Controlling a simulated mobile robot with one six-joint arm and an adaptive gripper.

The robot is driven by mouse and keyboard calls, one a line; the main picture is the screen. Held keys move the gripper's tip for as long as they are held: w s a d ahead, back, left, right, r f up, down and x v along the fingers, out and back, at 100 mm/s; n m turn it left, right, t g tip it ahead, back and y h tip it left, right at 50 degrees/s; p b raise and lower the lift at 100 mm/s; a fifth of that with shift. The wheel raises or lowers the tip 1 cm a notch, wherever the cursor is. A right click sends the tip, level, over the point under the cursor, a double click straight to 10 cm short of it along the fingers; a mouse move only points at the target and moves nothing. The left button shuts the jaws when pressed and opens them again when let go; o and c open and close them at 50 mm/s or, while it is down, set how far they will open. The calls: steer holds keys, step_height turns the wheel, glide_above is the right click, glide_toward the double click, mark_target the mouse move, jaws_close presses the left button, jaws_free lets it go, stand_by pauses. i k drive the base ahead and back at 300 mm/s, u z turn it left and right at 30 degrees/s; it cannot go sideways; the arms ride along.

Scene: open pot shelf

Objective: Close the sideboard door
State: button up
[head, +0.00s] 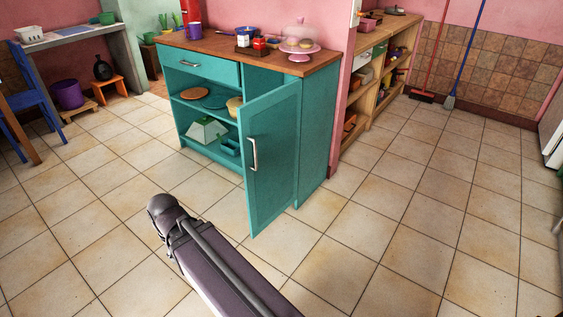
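The teal sideboard (318,135) with a brown wooden top stands against the pink wall in the head view. The open front shows shelves with round boards (194,93), a pale green box (206,130) and other items; the door hides part of the inside. The drawer (200,65) above looks shut. My gripper is not in view; only my arm shows, in front of the sideboard.
Tiled floor is clear in front of the sideboard and to its right. A blue chair (33,95) and a small orange stool (107,83) stand at the left. An open wooden shelf (372,90), a red broom (422,95) and a blue-handled mop (450,101) are behind at the right.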

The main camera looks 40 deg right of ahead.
mark_target(269, 124)
steer(key=z, duration=1.3)
steer(key=i, duration=1.05)
steer(key=u, duration=0.2)
steer(key=k, duration=1.1)
steer(key=u, duration=0.2)
